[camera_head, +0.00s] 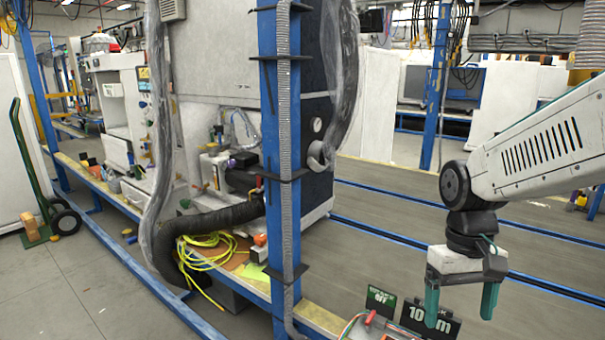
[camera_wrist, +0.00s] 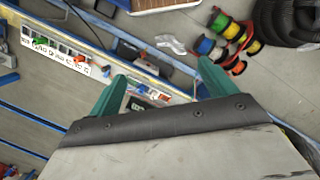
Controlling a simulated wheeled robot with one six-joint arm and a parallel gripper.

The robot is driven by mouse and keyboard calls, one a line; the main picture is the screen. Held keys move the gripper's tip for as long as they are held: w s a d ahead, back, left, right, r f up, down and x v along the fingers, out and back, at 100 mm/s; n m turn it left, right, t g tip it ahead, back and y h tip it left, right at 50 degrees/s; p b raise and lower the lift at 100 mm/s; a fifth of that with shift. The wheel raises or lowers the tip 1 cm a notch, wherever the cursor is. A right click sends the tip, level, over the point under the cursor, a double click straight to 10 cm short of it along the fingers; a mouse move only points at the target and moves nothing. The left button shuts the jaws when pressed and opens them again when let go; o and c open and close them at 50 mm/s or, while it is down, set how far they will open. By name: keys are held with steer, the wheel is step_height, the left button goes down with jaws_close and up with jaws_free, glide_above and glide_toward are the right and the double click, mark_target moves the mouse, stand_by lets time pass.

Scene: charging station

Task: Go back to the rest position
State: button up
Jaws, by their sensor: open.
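My gripper (camera_head: 460,302) hangs down at the lower right of the head view, with its two green fingers apart and nothing between them. In the wrist view my gripper (camera_wrist: 160,88) shows both green fingers spread, with a small dark box with a display behind the gap. The arm reaches in from the right edge of the head view. No rest mark or holder for the arm is visible.
A blue post (camera_head: 285,200) stands in the middle. Coloured spools (camera_wrist: 225,38) lie on the floor. Open floor (camera_head: 385,215) lies behind the gripper.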

steer(key=s+r+m+t, duration=0.1)
steer(key=s+r+t, duration=0.2)
steer(key=s, duration=1)
steer(key=shift+d+r+t, duration=0.3)
steer(key=shift+r+t, duration=0.1)
steer(key=shift+r, duration=1.35)
